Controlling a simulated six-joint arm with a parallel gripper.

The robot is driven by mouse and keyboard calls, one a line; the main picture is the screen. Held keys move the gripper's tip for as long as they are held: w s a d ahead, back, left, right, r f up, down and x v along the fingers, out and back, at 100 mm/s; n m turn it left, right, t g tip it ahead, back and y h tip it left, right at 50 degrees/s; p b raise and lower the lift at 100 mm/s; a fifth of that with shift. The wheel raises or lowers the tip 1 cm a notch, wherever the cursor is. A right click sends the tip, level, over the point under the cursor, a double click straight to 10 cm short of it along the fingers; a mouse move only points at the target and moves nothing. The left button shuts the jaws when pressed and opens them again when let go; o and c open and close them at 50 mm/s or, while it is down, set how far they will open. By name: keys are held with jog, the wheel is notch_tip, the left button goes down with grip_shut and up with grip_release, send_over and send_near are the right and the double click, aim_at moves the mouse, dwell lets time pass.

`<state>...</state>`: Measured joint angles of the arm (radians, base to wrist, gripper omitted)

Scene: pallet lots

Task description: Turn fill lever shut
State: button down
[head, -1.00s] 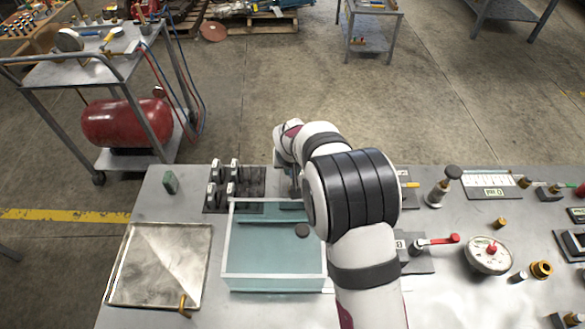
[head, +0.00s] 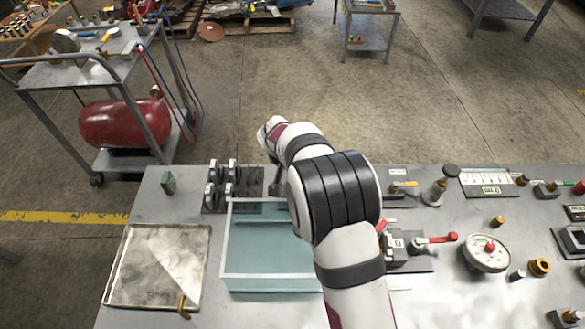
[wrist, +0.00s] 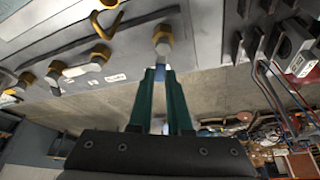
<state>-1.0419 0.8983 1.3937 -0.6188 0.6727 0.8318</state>
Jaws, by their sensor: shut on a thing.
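In the wrist view, the green fingers of my gripper (wrist: 160,76) close on the end of a silver-and-brass fitting (wrist: 162,40) near the bench edge. I cannot tell whether this is the fill lever. Several similar fittings (wrist: 54,72) stand to its left beside small white labels. In the head view, my arm hides the fingertips and the spot they hold, just beyond the tank's far right corner. A red-handled lever (head: 435,239) and a yellow-handled lever (head: 404,184) lie on dark plates to the right of my arm.
The open teal tank (head: 270,283) stands under my arm. A rack of upright pieces (head: 243,190) is beyond its far left corner. A metal tray (head: 155,265) lies to the left. A round gauge (head: 487,253) and a plunger-like post (head: 440,186) stand at right.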

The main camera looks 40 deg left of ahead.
jog(key=m, duration=0.2)
jog(key=d+m+h, duration=0.1)
jog(key=shift+w+m+h, duration=0.1)
jog(key=shift+m+h, duration=0.2)
jog(key=shift+m, duration=0.1)
jog(key=m, duration=0.1)
jog(key=m+h, duration=0.1)
jog(key=m, duration=0.1)
jog(key=shift+d+m, duration=0.3)
jog(key=shift+d, duration=0.05)
jog(key=m, duration=0.2)
jog(key=d+m+h, duration=0.1)
jog(key=m+g+h, duration=0.1)
jog(key=m, duration=0.1)
jog(key=shift+s+d+m, duration=0.15)
jog(key=shift+s+m, duration=0.15)
jog(key=shift+s, duration=0.1)
jog(key=shift+s+m, duration=0.1)
jog(key=shift+m, duration=0.2)
jog(key=c, duration=0.8)
grip_release()
jog(key=shift+d, duration=0.1)
jog(key=shift+c, duration=0.2)
